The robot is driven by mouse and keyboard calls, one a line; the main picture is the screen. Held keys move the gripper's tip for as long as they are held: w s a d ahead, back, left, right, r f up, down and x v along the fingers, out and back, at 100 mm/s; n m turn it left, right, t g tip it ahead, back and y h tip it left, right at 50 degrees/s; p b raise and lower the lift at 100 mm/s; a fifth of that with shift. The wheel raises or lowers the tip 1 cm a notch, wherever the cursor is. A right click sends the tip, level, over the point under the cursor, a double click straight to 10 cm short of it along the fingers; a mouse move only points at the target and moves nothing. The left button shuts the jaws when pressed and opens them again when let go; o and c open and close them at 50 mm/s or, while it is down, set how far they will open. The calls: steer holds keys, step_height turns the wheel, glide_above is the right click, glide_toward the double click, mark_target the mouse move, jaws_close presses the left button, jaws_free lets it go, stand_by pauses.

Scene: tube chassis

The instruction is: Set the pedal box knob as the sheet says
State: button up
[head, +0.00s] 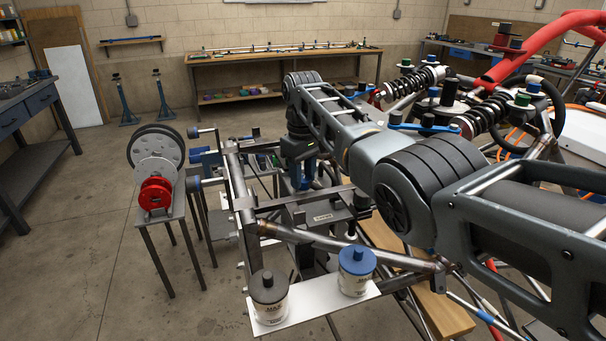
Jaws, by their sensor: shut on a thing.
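My gripper (307,184) points down among the front tubes of the chassis, in the middle of the head view. It is shut at the pedal box area, and what lies between its fingers is mostly hidden and too small to make out. A dark box-like part with a small pale label (323,217) sits just below and right of the fingers; it looks like the pedal box. The label's text is too small to read. The knob's pointer and marks are hidden. I cannot make out an instruction sheet.
A white shelf (325,306) in front carries a dark-lidded can (269,296) and a blue-lidded can (356,270). A stand with a red reel (155,193) is on the left. Chassis tubes (300,236) surround my gripper closely.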

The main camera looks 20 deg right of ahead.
mark_target(303, 178)
steer(key=n, duration=0.6)
stand_by(0.6)
steer(key=o, duration=1)
steer(key=shift+o, duration=0.2)
steer(key=shift+r, duration=0.15)
step_height(303, 178, up, 8)
steer(key=shift+f+b, duration=0.2)
steer(key=shift+b, duration=0.45)
